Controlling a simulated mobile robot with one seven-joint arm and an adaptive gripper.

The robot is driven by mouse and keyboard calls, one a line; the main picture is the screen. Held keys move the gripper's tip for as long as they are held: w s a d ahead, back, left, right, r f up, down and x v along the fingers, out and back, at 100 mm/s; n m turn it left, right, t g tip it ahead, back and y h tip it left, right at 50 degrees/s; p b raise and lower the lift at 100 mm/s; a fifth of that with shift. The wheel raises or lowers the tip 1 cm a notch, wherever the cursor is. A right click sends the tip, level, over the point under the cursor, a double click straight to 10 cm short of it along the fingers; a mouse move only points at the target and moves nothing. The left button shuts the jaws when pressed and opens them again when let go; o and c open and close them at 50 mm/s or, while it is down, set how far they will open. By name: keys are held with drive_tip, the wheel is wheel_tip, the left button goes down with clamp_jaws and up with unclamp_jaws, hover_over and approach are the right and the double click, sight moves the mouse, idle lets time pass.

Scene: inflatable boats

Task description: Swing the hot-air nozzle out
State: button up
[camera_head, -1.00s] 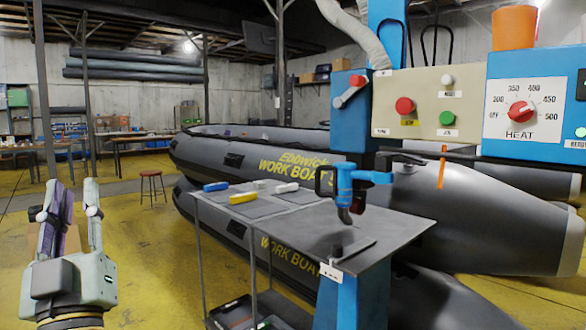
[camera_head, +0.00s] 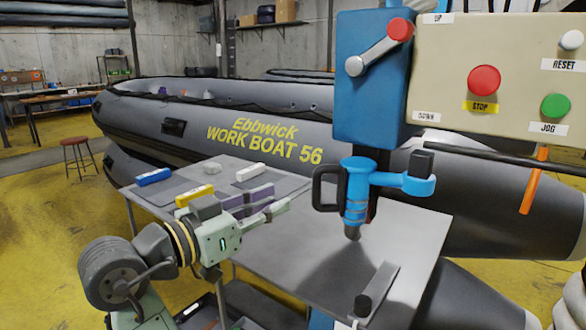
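The hot-air nozzle unit (camera_head: 356,195) is a blue body with a dark tip pointing down over the grey table. A black loop handle (camera_head: 322,188) sits on its left side. A blue arm with a black block (camera_head: 420,165) on its end sticks out to the right. My gripper (camera_head: 282,207) is left of the handle and apart from it, over the table, with its fingers pointing right. The fingers look apart with nothing held between them, one with a purple inner face.
The grey table (camera_head: 290,250) carries a blue block (camera_head: 154,177), a yellow block (camera_head: 194,195) and a black-knobbed bar (camera_head: 375,295). A grey boat (camera_head: 220,130) lies behind.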

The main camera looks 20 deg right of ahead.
sight(313, 188)
drive_tip(key=p+x, duration=0.1)
drive_tip(key=x, duration=0.4)
drive_tip(key=p+x, duration=0.1)
drive_tip(key=x, duration=0.5)
drive_tip(key=shift+s+d+f+p, duration=0.15)
drive_tip(key=shift+s+d+p, duration=0.05)
drive_tip(key=shift+p, duration=0.15)
clamp_jaws()
